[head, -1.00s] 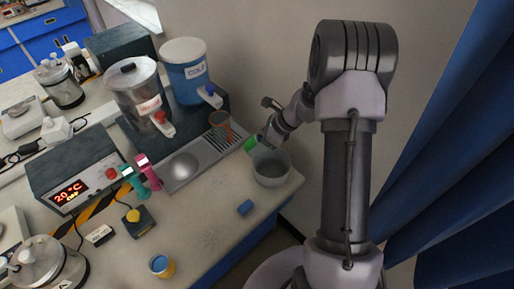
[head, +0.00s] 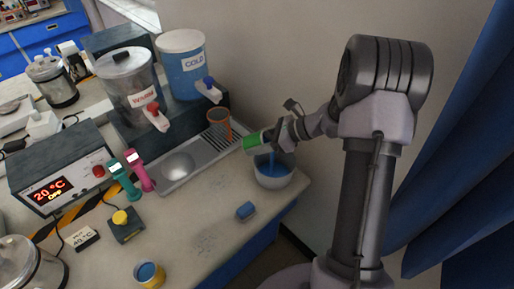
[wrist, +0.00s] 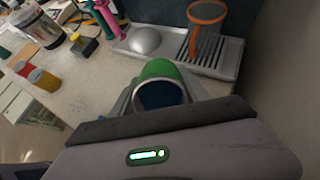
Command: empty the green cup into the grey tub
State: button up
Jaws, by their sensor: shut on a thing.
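The green cup (head: 252,141) is tilted nearly on its side above the grey tub (head: 274,183). My gripper (head: 272,138) is shut on the cup. A blue stream shows below the gripper, and blue liquid lies in the tub. In the wrist view the green cup (wrist: 159,69) sits between my fingers, with dark blue inside its mouth. The tub stands on the bench near its right edge. How much is left in the cup I cannot tell.
An orange-rimmed cup (head: 219,128) stands on the drip tray (head: 190,164) behind, below the warm (head: 128,88) and cold (head: 183,70) dispensers. The wall is close behind my gripper.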

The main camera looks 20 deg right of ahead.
jog(key=shift+f+t+y+b, duration=0.45)
jog(key=shift+t+y+b, duration=0.45)
jog(key=shift+b, duration=1.55)
jog(key=y+b, duration=0.1)
jog(key=b, duration=0.1)
jog(key=t+y+b, duration=0.1)
jog(key=b, duration=0.1)
jog(key=shift+s+d+r, duration=0.15)
jog(key=shift+d+r, duration=0.1)
jog(key=shift+r, duration=0.1)
jog(key=shift+c, duration=0.2)
jog(key=shift+s+d+r+t+y, duration=0.15)
jog(key=shift+r+t+y, duration=0.15)
jog(key=shift+t+y, duration=0.4)
jog(key=shift+s+d+r+t+y, duration=0.2)
jog(key=shift+r+t+y, duration=0.45)
jog(key=shift+y, duration=0.45)
